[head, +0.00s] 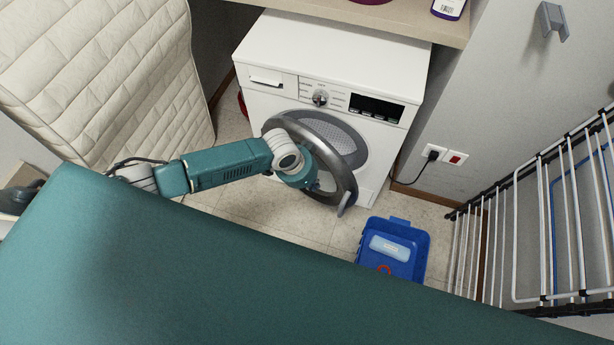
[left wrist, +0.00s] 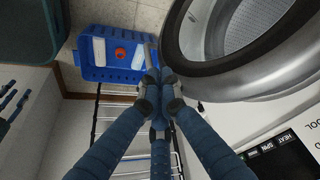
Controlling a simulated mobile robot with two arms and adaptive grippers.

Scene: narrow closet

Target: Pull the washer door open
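The white washer (head: 330,60) stands against the back wall in the head view. Its round grey-rimmed door (head: 345,175) stands partly open, swung out from the front, with the drum opening showing behind it. In the head view the door rim hides most of the fingers. My right gripper is in neither view.
A blue bin (head: 418,243) stands on the floor right of the door; it also shows in the left wrist view (left wrist: 90,72). A drying rack (head: 550,215) stands at the right. A quilted cream mattress (head: 105,80) leans at the left. A shelf (head: 400,18) hangs above the washer.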

